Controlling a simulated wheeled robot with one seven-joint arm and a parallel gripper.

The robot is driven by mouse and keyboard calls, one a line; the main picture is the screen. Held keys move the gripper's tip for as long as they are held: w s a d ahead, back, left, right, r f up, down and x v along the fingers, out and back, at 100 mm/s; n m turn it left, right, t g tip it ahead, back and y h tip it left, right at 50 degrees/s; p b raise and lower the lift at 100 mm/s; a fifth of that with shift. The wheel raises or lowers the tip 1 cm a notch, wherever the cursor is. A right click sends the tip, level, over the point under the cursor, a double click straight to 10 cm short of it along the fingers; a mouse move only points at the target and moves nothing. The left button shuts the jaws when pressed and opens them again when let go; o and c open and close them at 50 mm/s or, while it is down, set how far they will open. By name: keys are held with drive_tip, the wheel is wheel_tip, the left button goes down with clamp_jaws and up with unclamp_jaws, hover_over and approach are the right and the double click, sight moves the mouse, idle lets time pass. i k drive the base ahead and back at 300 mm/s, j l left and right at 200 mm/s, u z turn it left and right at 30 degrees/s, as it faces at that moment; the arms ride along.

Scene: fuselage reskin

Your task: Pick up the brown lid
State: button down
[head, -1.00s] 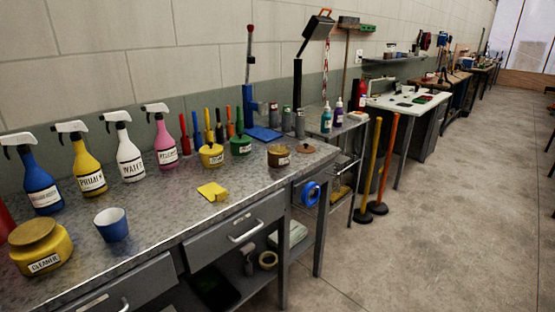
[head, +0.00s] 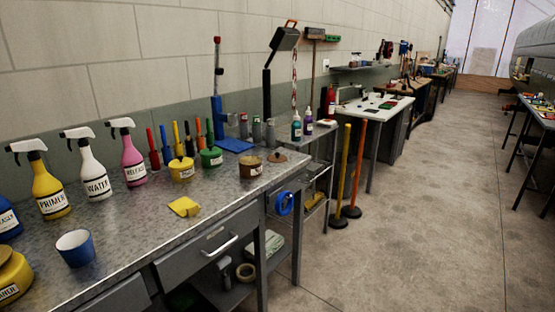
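The brown lid (head: 279,157) lies flat on the grey metal workbench (head: 225,213), close to its far right end. It is a thin round disc with a small knob on top. A brown labelled jar (head: 250,167) stands just to its left, with the dark inside of its mouth showing. My gripper is not in view.
A yellow pot (head: 181,170) and a green pot (head: 211,157) stand left of the jar. Spray bottles line the left.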

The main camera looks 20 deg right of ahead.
sight(276, 158)
drive_tip(key=i+u, duration=0.1)
drive_tip(key=u, duration=0.45)
drive_tip(key=i+l+u, duration=0.5)
drive_tip(key=l, duration=0.25)
drive_tip(key=i+l+u, duration=0.25)
drive_tip(key=l, duration=0.2)
